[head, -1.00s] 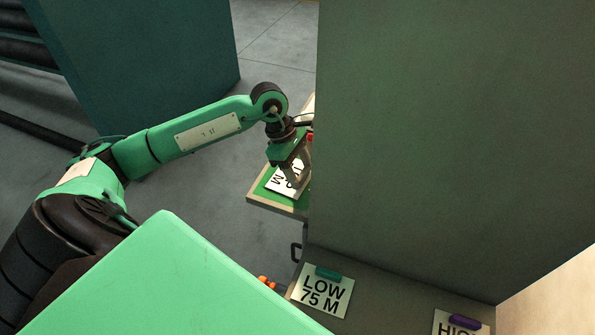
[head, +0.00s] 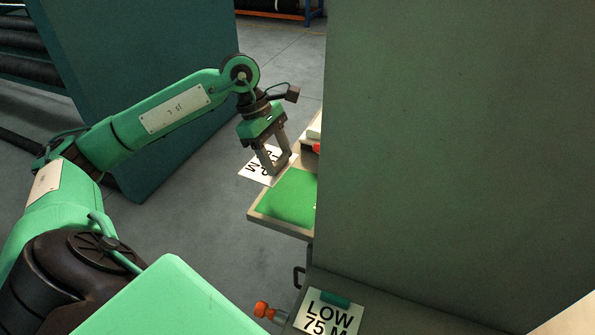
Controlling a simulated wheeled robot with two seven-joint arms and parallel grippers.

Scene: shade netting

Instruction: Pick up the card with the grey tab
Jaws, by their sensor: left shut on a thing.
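My left gripper (head: 274,168) is shut on a white card (head: 254,172) with black lettering, of which an "M" shows. The gripper hides part of the card, and I cannot see a grey tab on it. The card is held at the left of a tray with a green surface (head: 290,195), which is bare where it shows. Another white card (head: 326,317), reading "LOW 75 M", has a teal tab (head: 335,299) and lies on the grey surface at the bottom. My right gripper is not in view.
A large dark green panel (head: 450,140) fills the right side and hides part of the tray. A red item and a pale item (head: 314,130) sit at the tray's back. A dark teal block (head: 150,80) stands at the left. Grey floor between is clear.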

